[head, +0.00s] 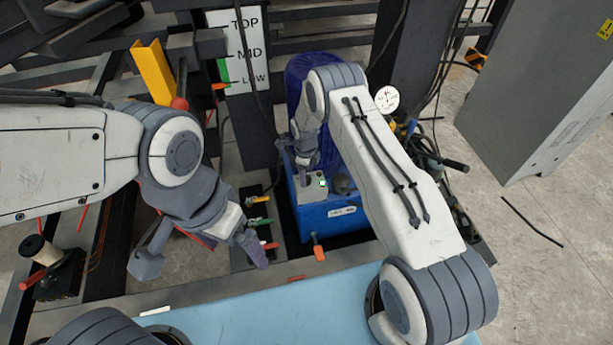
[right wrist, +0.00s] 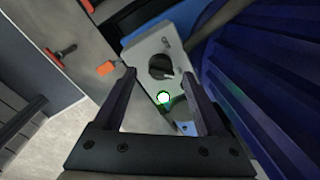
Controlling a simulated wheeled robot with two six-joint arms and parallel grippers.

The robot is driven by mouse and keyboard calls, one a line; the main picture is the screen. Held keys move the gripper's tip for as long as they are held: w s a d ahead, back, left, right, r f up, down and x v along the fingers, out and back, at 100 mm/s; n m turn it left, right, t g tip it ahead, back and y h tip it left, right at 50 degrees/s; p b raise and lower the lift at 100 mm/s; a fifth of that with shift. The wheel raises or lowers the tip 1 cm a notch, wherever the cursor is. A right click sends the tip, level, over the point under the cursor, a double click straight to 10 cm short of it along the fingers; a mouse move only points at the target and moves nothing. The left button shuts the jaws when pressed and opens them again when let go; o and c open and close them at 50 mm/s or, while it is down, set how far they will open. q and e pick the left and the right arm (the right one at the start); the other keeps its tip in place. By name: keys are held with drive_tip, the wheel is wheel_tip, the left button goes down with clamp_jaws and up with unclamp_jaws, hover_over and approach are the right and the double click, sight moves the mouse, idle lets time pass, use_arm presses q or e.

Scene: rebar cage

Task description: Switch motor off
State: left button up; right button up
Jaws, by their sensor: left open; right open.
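The blue motor unit (head: 330,220) stands in the middle of the head view. A grey switch box (head: 314,192) sits on top of it. In the right wrist view the switch box (right wrist: 147,45) carries a dark round knob (right wrist: 160,67) and a lit green lamp (right wrist: 163,97). My right gripper (head: 305,180) is at the switch box. In the right wrist view my right gripper (right wrist: 160,75) is open, with the knob between its fingers; contact cannot be told. My left gripper (head: 257,252) is open and empty, left of the motor near several coloured levers (head: 262,222).
A dark blue ribbed cylinder (right wrist: 265,75) is close to the right gripper. An orange-handled lever (head: 319,252) is in front of the motor. A grey cabinet (head: 540,90) stands at the right beside open floor.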

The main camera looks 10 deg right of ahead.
drive_tip(key=shift+w+f, duration=0.1)
drive_tip(key=shift+f, duration=1)
clamp_jaws()
